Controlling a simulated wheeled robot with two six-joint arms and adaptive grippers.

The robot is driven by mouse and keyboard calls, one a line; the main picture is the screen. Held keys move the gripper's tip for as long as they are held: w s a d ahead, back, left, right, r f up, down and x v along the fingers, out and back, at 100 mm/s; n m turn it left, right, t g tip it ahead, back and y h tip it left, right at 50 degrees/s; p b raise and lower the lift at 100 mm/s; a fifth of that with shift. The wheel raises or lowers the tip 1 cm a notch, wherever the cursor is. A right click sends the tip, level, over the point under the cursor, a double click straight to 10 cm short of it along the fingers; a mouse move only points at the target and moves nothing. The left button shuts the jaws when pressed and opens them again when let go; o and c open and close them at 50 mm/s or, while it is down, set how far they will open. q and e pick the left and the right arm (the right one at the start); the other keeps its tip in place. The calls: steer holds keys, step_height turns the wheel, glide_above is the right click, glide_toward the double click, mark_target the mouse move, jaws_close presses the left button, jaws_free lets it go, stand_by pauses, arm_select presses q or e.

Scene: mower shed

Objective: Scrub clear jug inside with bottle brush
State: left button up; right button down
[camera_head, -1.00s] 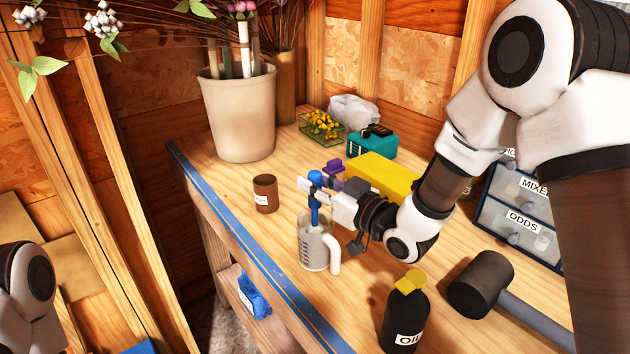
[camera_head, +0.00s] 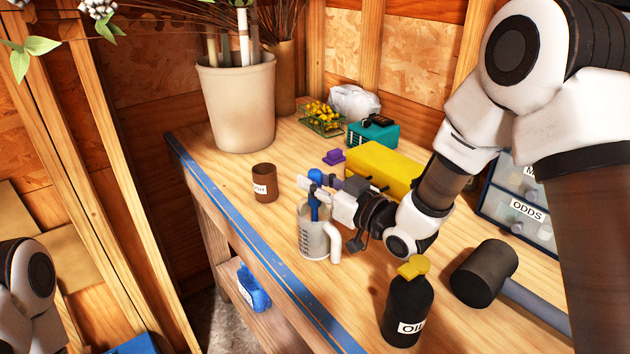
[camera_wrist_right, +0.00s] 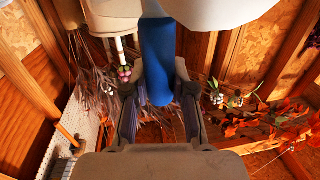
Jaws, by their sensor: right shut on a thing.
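The clear jug (camera_head: 313,240), with dark marks on its side and a white handle on the right, stands upright on the bench. My right gripper (camera_head: 318,190) is shut on the blue bottle brush (camera_head: 315,207) above the jug's mouth. The brush is held roughly upright, and its lower part goes down into the jug; its bristles cannot be made out. In the right wrist view the blue handle (camera_wrist_right: 158,60) sits between the fingers. My left gripper is out of view; only part of that arm shows at the left edge.
A brown cup (camera_head: 265,183) stands left of the jug. A yellow box (camera_head: 375,170) and a purple thing (camera_head: 333,157) are behind. Blue tape (camera_head: 290,290) marks the bench edge.

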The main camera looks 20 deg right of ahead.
steer(key=shift+f+b, duration=0.3)
steer(key=shift+f, duration=0.05)
steer(key=shift+s, duration=0.1)
